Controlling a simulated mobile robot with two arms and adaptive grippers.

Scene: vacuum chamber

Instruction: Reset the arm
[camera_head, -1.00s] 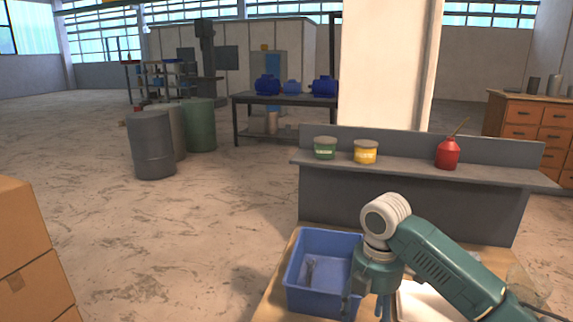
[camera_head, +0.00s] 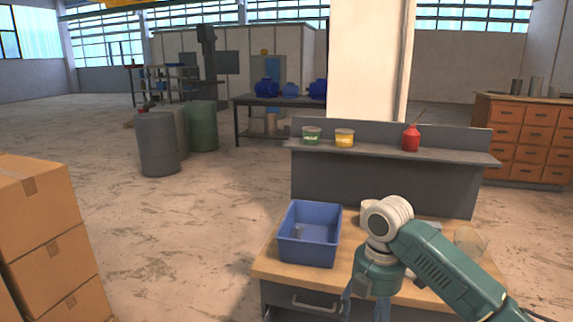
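My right arm comes in from the lower right, bent, with its green and white wrist above the front of a wooden-topped workbench (camera_head: 268,262). My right gripper (camera_head: 366,312) points down near the bottom edge of the view. Its two fingers stand apart, and their tips are cut off by the frame. Nothing shows between them. My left gripper and arm are not in view. A blue bin (camera_head: 309,252) stands on the bench to the left of the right gripper, with a small grey item (camera_head: 299,231) inside.
A grey shelf unit (camera_head: 380,180) behind the bench holds a green tin (camera_head: 312,136), a yellow tin (camera_head: 344,138) and a red oil can (camera_head: 411,139). A clear round object (camera_head: 469,240) sits at the bench's right. Cardboard boxes (camera_head: 50,245) stand at left; open floor lies between.

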